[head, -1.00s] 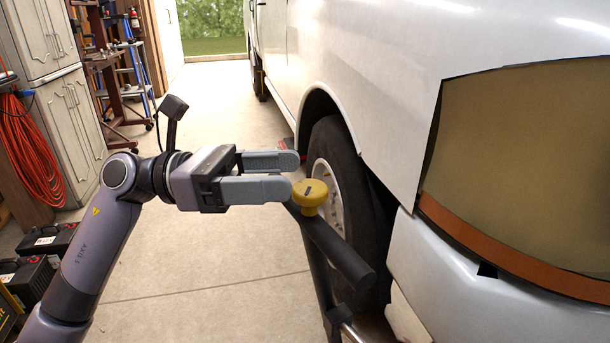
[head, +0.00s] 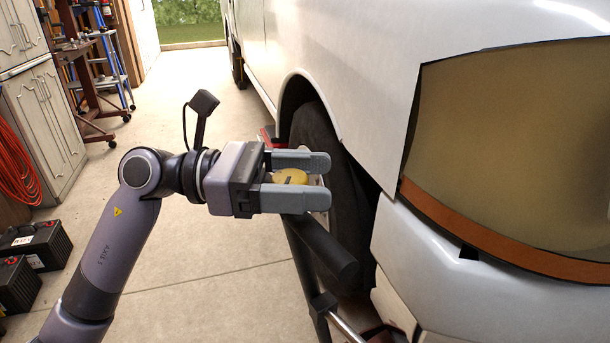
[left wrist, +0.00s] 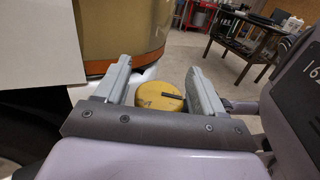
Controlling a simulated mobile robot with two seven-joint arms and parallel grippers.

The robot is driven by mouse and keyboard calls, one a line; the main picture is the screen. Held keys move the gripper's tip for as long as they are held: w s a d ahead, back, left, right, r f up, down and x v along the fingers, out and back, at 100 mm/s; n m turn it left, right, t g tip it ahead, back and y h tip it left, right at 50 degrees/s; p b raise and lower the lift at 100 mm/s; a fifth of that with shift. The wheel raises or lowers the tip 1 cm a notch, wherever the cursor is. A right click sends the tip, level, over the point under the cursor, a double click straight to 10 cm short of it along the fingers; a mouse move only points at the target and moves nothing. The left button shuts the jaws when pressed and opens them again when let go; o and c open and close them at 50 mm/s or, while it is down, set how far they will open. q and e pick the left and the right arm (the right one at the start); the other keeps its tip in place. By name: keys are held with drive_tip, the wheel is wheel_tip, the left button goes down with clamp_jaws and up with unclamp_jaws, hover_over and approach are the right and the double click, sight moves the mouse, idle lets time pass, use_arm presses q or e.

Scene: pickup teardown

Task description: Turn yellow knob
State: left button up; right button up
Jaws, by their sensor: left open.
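The yellow knob (head: 291,177) is round and sits on top of a dark post (head: 322,246) beside the truck's front wheel. My left gripper (head: 318,181) is open, with one finger on each side of the knob; the nearer finger hides part of it. In the left wrist view the knob (left wrist: 160,96) lies between the two fingers (left wrist: 160,80), with a dark bar mark across its top. Small gaps seem to show beside it there, though contact is hard to judge. My right gripper is in neither view.
The white truck (head: 375,100) fills the right side, close to the knob. Black batteries (head: 38,243) stand on the floor at left, with cabinets (head: 45,120) and a red hose (head: 14,165) behind. The concrete floor (head: 190,270) between is clear. The left wrist view shows a dark table (left wrist: 250,35).

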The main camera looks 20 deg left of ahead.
use_arm(q)
drive_tip(key=c, duration=0.9)
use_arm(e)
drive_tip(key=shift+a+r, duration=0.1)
